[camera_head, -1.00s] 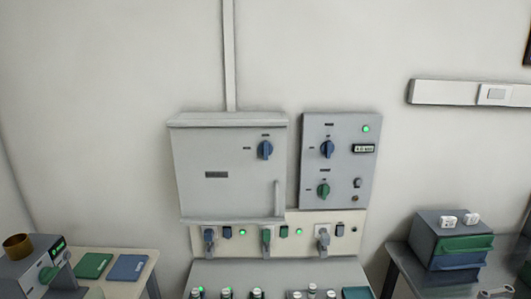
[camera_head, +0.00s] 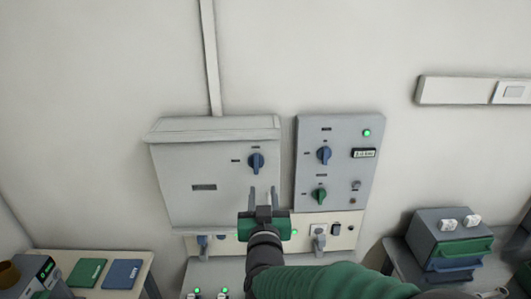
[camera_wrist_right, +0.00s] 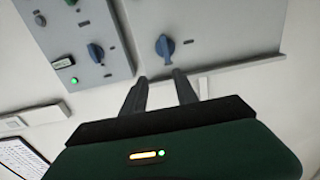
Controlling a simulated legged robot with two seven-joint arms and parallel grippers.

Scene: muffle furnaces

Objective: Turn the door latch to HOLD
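The grey cabinet door (camera_head: 205,195) carries a blue rotary knob (camera_head: 256,162), which looks like the door latch. Its handle stands roughly upright, with small labels above and to its left that are too small to read. My right gripper (camera_head: 263,192) is in front of the door's lower right part, below the knob, its two fingers apart and empty. The right wrist view shows the same knob (camera_wrist_right: 165,47) just beyond the fingertips (camera_wrist_right: 159,77), with a gap between. The gripper hides the door's handle and part of the lower strip. My left gripper is not in view.
Right of the door, a grey panel (camera_head: 338,135) holds a blue knob (camera_head: 324,155), a green knob (camera_head: 319,195), a display and a green light. Below, a strip carries plugs (camera_head: 319,242). Side tables hold green and blue pads (camera_head: 87,272) and stacked boxes (camera_head: 449,240).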

